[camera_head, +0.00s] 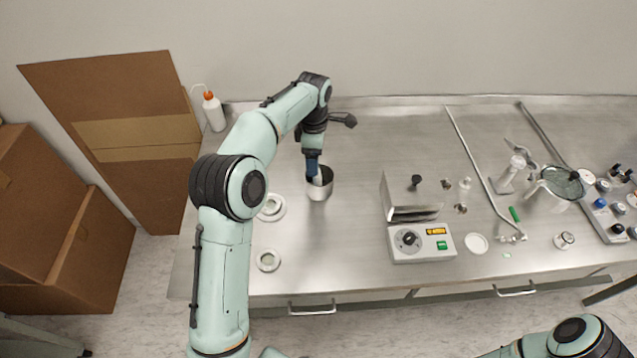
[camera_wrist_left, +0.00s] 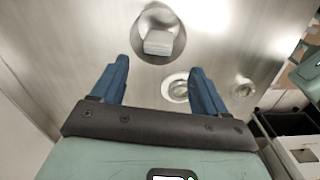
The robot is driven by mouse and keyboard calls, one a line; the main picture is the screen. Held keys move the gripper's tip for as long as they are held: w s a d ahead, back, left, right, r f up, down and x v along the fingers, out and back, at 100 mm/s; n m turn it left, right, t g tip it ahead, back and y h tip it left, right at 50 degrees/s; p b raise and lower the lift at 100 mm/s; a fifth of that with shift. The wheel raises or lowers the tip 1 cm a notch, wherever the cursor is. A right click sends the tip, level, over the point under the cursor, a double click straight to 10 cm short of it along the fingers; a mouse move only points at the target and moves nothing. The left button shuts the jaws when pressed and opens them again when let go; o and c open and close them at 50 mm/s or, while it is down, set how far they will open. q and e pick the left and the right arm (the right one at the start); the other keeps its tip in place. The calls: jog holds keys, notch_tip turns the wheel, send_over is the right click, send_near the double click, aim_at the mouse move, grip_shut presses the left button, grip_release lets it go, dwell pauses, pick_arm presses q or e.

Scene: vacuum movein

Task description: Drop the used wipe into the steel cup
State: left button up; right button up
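The steel cup (camera_head: 320,192) stands on the steel bench, below my left gripper (camera_head: 313,170). It also shows in the left wrist view (camera_wrist_left: 143,24), beyond the fingertips. The used wipe (camera_wrist_left: 158,42) is a white folded piece that appears within the cup's mouth; a bit of white also shows there in the head view. My left gripper (camera_wrist_left: 158,75) has its blue fingers spread wide, with nothing between them and apart from the wipe. The wipe's lower part is hidden. My right gripper is out of view; only part of that arm shows at the lower right.
Two round white-rimmed dishes (camera_head: 268,261) (camera_head: 271,208) lie left of the cup. A wash bottle (camera_head: 213,111) stands at the back left. A control box (camera_head: 421,243) and metal block stand to the right, with rods and glassware beyond. The bench between cup and box is clear.

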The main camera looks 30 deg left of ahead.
pick_arm(q)
jog(key=shift+s+r, duration=0.1)
notch_tip(320, 180, up, 13)
jog(key=p, duration=0.1)
jog(key=shift+r+p, duration=0.15)
jog(key=shift+p, duration=0.25)
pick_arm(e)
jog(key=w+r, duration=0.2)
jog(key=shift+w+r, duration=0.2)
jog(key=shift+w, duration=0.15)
